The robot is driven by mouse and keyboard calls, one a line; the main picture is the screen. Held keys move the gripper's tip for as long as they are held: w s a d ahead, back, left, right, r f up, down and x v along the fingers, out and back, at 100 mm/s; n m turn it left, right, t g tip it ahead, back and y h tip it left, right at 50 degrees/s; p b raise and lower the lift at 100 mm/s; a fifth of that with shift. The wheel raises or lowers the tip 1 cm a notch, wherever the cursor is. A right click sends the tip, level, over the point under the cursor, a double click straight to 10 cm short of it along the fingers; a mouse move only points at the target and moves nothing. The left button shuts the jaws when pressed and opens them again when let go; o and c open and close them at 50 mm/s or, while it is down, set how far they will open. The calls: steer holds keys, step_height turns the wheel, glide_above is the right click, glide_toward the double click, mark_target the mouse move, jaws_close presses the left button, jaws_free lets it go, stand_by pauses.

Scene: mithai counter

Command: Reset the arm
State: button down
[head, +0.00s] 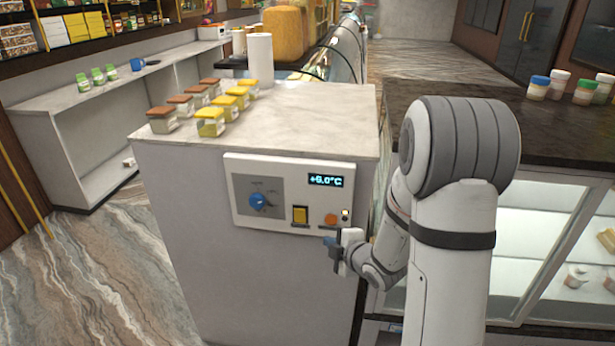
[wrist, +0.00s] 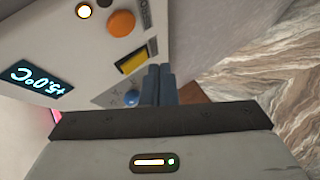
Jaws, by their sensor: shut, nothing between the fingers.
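My gripper (head: 331,242) is in front of the control panel's lower edge, just below the orange button (head: 331,220). In the wrist view its two blue-grey fingers (wrist: 160,70) are together with nothing between them. They appear close to the panel; I cannot tell if they touch it. My arm (head: 455,220) stands bent at the right of the counter block.
The panel (head: 242,218) carries a blue knob (head: 258,201), a yellow switch (head: 300,215), a lit indicator (head: 345,213) and a display (head: 325,181). Several jars (head: 211,122) stand on the counter (head: 300,125). A dark-topped glass case (head: 550,130) is at right. Floor at left is clear.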

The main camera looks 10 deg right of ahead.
steer(key=s+d+r+m+g+h, duration=0.4)
steer(key=s+r+m+h, duration=0.2)
steer(key=s+r+m, duration=0.4)
steer(key=s+a+r+m+g, duration=0.1)
steer(key=s+m, duration=0.3)
steer(key=s, duration=0.4)
steer(key=s+a+r+m+g+y, duration=0.1)
steer(key=s+a+m+g, duration=0.2)
steer(key=s, duration=0.5)
steer(key=shift+s+r+m+g, duration=0.15)
steer(key=shift+r+m+g, duration=0.15)
steer(key=shift+m+g, duration=0.45)
